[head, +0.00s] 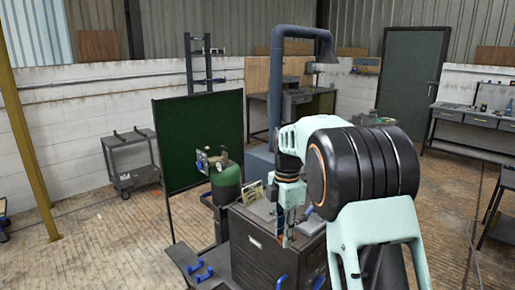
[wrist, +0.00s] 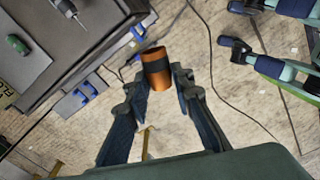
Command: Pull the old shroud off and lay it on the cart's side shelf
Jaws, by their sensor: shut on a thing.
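My gripper (wrist: 160,78) is shut on a copper-orange cylinder with a dark band, the shroud (wrist: 157,66). The shroud sits between the fingertips, above the floor and just right of the dark cart (wrist: 95,45) in the wrist view. No torch shows attached to it there. In the head view my gripper (head: 287,236) is small and partly hidden, in front of the cart (head: 262,252). I cannot make out the shroud clearly there. Which surface is the cart's side shelf is not certain; a low dark ledge with blue clips (head: 203,271) sticks out at the left.
A drill-like tool (wrist: 66,9) and a green object (wrist: 17,45) lie on the cart's top. A green gas cylinder (head: 227,185) stands behind the cart, beside a dark green screen (head: 190,140). Cables cross the wooden floor (wrist: 240,65).

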